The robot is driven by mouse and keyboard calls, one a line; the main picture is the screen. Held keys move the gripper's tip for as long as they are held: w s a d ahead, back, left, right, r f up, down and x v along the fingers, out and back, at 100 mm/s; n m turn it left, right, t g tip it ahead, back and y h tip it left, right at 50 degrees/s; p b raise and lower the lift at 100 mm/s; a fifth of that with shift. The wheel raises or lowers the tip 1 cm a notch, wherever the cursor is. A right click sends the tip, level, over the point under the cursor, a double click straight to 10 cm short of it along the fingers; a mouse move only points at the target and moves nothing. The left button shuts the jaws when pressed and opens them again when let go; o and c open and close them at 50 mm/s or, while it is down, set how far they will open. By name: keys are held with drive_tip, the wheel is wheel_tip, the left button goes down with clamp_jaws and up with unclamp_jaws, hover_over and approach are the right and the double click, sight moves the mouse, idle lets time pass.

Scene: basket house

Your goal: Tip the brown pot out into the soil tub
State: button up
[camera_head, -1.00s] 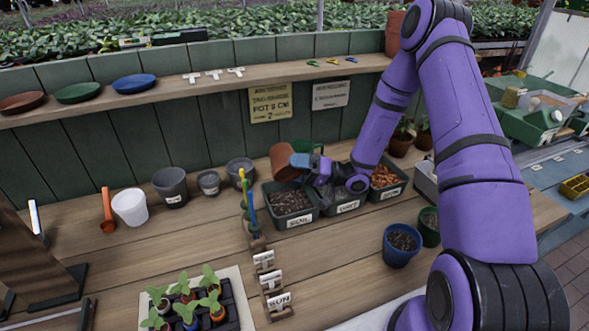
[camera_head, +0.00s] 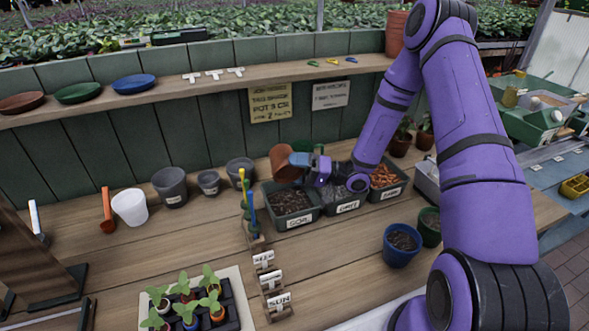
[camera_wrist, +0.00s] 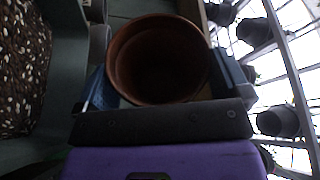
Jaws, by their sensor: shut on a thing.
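The brown pot (camera_head: 284,164) is held tilted above the back of the soil tub (camera_head: 308,215), near the green back wall. My gripper (camera_head: 298,161) is shut on the pot from its right side. The wrist view shows the pot (camera_wrist: 118,62) between the blue fingers of my gripper (camera_wrist: 160,88), with its round mouth facing the camera. Its inside looks dark, and I cannot tell whether anything is left in it. The soil tub is dark green, labelled SOIL, and holds dark soil.
A grey-filled tub (camera_head: 348,207) and a tub of orange-brown chips (camera_head: 391,193) stand to the right. Colored tools (camera_head: 252,207) stand close at the soil tub's left. A blue pot (camera_head: 400,257) stands in front, and a seedling tray (camera_head: 232,290) lies at front left.

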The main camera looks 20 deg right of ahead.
drive_tip(key=m, duration=0.2)
drive_tip(key=m+h, duration=0.1)
drive_tip(key=m, duration=0.1)
drive_tip(key=shift+f+m+h, duration=0.15)
drive_tip(key=shift+m+h, duration=0.15)
drive_tip(key=r+m+g+h, duration=0.1)
drive_tip(key=m, duration=0.1)
drive_tip(key=r+m+g, duration=0.1)
drive_tip(key=m, duration=0.2)
drive_tip(key=r+m+g+h, duration=0.1)
drive_tip(key=m, duration=0.2)
drive_tip(key=shift+s+g+h, duration=0.25)
drive_tip(key=shift+g+h, duration=0.05)
drive_tip(key=m+g, duration=0.1)
drive_tip(key=m, duration=0.2)
drive_tip(key=m+g, duration=0.1)
drive_tip(key=shift+s+m+g, duration=0.3)
drive_tip(key=shift+f, duration=0.1)
idle(0.4)
